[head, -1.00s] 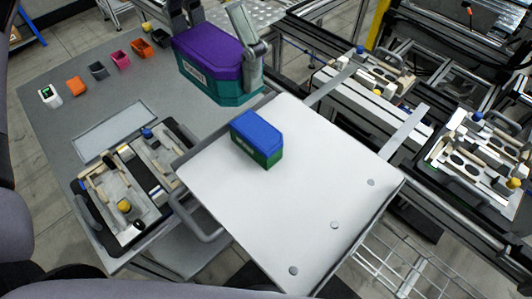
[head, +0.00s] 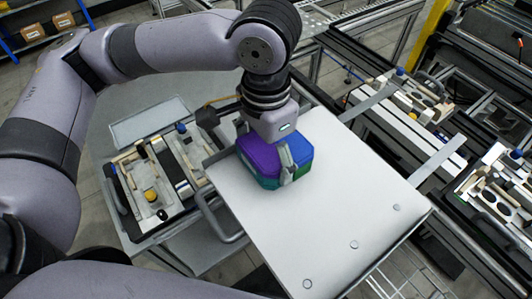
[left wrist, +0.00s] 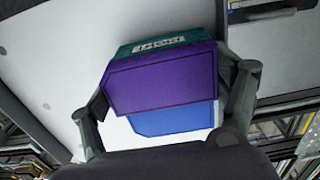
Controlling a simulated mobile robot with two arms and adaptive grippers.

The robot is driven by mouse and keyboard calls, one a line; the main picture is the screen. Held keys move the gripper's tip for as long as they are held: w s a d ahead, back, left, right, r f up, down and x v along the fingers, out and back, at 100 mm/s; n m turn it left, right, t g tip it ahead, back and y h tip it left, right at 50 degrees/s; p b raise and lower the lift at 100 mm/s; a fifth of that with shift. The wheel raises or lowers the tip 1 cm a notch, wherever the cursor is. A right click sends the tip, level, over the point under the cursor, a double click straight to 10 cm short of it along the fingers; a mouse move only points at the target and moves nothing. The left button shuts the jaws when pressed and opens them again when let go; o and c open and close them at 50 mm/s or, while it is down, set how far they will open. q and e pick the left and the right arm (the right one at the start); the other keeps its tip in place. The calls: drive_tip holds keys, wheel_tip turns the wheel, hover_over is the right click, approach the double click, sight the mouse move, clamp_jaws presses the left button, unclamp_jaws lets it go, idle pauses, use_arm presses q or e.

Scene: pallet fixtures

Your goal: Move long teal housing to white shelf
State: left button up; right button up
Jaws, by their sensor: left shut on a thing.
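The long teal housing (head: 258,164) has a purple top and a teal lower body. It is over the white shelf (head: 330,210), near its back left; I cannot tell whether it touches the surface. My left gripper (head: 264,150) comes from above and is shut on it, with one finger visible along its right side. In the left wrist view the purple top (left wrist: 160,82) fills the space between the two fingers (left wrist: 165,95), with a white label on its teal side. My right gripper is not in view.
A blue-topped green housing (head: 302,148) stands on the shelf close beside the held one; its blue top also shows in the left wrist view (left wrist: 175,121). The front and right of the shelf are clear. A fixture tray (head: 150,195) lies at left, with rails and fixtures at right.

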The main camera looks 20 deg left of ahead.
use_arm(q)
drive_tip(key=shift+f, duration=0.65)
drive_tip(key=o, duration=1.2)
drive_tip(key=shift+f, duration=0.15)
drive_tip(key=shift+c, duration=0.2)
wheel_tip(320, 180, up, 12)
drive_tip(key=shift+r+b, duration=0.15)
drive_tip(key=shift+b, duration=0.15)
